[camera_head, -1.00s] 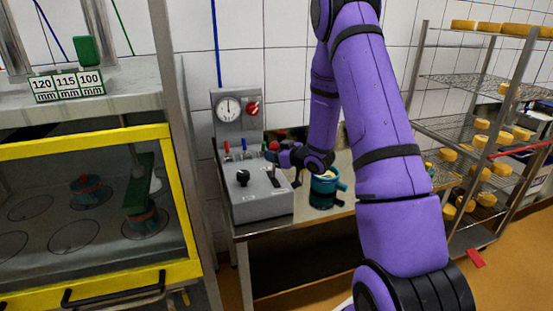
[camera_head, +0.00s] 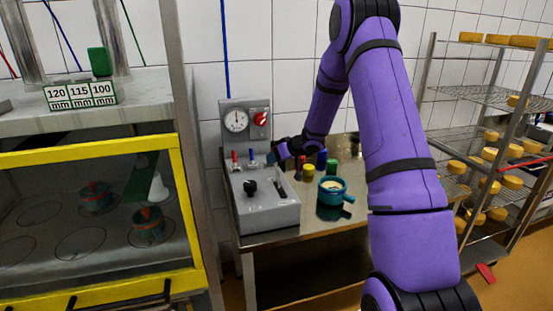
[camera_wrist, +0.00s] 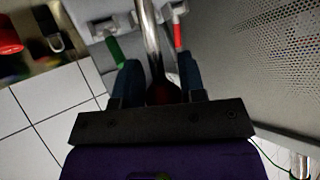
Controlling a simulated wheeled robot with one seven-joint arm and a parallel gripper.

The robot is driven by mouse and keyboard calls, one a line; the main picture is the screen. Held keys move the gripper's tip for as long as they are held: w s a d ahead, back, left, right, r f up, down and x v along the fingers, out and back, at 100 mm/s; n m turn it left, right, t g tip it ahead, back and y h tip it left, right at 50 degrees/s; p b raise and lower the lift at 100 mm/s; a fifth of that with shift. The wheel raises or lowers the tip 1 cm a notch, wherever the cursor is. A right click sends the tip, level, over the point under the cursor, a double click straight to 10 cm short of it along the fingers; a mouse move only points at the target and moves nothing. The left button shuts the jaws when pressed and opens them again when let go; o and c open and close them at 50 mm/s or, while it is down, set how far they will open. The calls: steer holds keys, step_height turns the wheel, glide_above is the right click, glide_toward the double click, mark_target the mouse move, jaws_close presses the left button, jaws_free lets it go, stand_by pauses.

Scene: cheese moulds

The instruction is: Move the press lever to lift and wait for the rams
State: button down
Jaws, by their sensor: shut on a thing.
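The grey control box (camera_head: 266,214) stands on a steel table, with a gauge (camera_head: 236,121) and a red knob (camera_head: 261,118) on its upright panel. My gripper (camera_head: 278,156) is low over the back right of the box and hides the press lever in the body view. In the wrist view my gripper (camera_wrist: 160,92) is shut on the press lever (camera_wrist: 151,40), a metal rod with a dark red knob between the fingers. Behind the yellow-framed window, a dark green piece (camera_head: 142,178) hangs above the right teal mould (camera_head: 147,229). A second mould (camera_head: 96,197) stands left.
A teal pan (camera_head: 332,191) and several coloured jars are on the table (camera_head: 310,228). A rack of yellow cheeses (camera_head: 489,153) stands at the right.

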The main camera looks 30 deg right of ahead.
stand_by(0.4)
steer(key=c, duration=0.7)
jaws_free()
steer(key=shift+w+f, duration=0.1)
steer(key=v, duration=1)
steer(key=shift+s+d+r, duration=0.25)
steer(key=shift+s, duration=0.05)
steer(key=shift+r, duration=0.1)
